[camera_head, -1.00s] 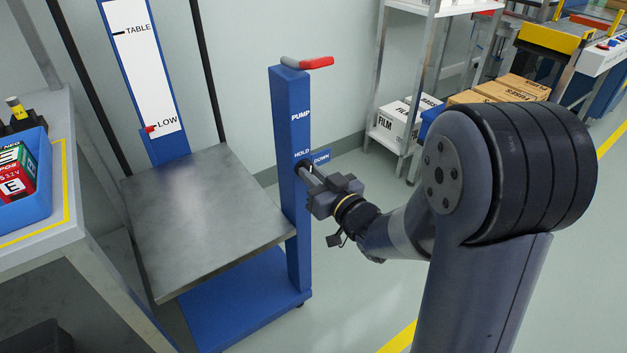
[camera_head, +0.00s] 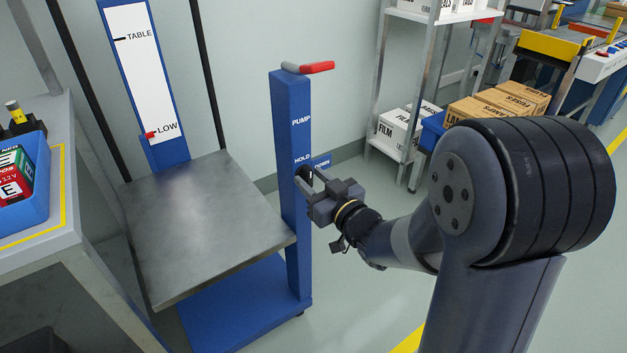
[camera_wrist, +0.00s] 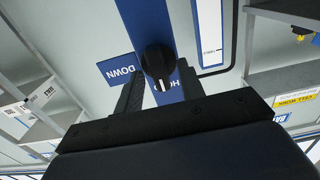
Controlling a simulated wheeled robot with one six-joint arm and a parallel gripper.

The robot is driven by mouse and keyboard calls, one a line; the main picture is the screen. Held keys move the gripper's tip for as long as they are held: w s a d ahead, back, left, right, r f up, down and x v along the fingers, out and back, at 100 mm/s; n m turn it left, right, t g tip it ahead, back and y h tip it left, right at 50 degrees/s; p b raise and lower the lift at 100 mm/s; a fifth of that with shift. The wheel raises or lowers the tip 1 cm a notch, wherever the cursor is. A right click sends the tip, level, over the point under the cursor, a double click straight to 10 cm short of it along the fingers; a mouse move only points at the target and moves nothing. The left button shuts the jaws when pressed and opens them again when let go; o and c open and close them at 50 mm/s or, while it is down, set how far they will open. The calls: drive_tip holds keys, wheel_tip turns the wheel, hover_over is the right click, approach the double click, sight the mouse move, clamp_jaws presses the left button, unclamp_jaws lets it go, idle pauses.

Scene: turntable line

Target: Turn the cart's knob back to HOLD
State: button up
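The cart's blue post (camera_head: 290,130) carries PUMP, HOLD and DOWN labels. In the wrist view the round black knob (camera_wrist: 157,61) sits on the post, and its white pointer line points toward the HOLD label, which appears upside down. The DOWN label (camera_wrist: 122,70) is off to the knob's left there. My gripper (camera_wrist: 160,88) is open, with one finger on each side of the knob's lower part in the picture; no contact is visible. In the head view my gripper (camera_head: 306,178) is at the post just below HOLD, and its fingers partly hide the knob.
The cart's steel platform (camera_head: 205,225) is bare, and the red marker (camera_head: 150,135) on the scale is at LOW. A red-tipped pump handle (camera_head: 316,67) tops the post. A table with a blue bin (camera_head: 25,190) stands left. A shelf (camera_head: 405,150) with FILM boxes stands behind.

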drive_tip(key=p+v, duration=0.2)
drive_tip(key=v, duration=0.8)
drive_tip(key=shift+s+d, duration=0.3)
drive_tip(key=b+x, duration=0.2)
drive_tip(key=x, duration=0.9)
drive_tip(key=shift+a, duration=0.1)
drive_tip(key=shift+r+m+p, duration=0.1)
drive_tip(key=shift+m+p, duration=0.2)
drive_tip(key=shift+p, duration=0.15)
drive_tip(key=shift+m, duration=0.3)
drive_tip(key=shift+f, duration=0.2)
